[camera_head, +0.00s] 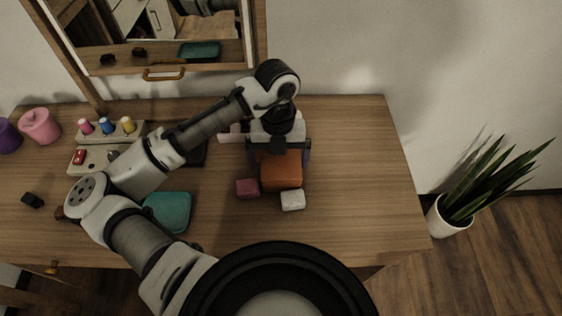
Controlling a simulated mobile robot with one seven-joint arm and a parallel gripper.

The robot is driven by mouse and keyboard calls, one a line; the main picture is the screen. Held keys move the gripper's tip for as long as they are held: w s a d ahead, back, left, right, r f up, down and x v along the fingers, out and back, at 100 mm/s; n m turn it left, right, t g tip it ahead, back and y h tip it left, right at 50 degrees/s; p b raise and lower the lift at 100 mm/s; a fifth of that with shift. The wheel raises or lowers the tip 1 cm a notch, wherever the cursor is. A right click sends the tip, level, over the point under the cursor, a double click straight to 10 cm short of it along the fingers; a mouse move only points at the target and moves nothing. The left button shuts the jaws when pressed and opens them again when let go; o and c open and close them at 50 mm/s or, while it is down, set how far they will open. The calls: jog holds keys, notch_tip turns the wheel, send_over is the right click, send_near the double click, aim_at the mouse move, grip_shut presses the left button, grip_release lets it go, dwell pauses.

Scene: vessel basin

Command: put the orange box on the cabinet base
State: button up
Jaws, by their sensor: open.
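The orange box (281,172) lies on the wooden tabletop (365,200), right of the middle. My gripper (279,153) is over the far end of the box, with its dark jaws open, one on the left side and one on the right. I cannot tell whether the jaws touch the box. A wood-framed cabinet (258,45) with a handle and a mirror-like front stands at the back left. I cannot make out which part is the cabinet base.
A dark red block (247,188) and a white block (292,200) sit close to the box's near side. A teal item (168,212), pink (40,126) and purple (8,136) items, and a holder with coloured pegs (105,130) are leftward. The tabletop's right side is clear. A potted plant (455,212) stands beyond it.

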jog(key=shift+f, duration=0.3)
jog(key=c, duration=0.7)
jog(key=shift+c, duration=0.2)
jog(key=shift+r, duration=0.15)
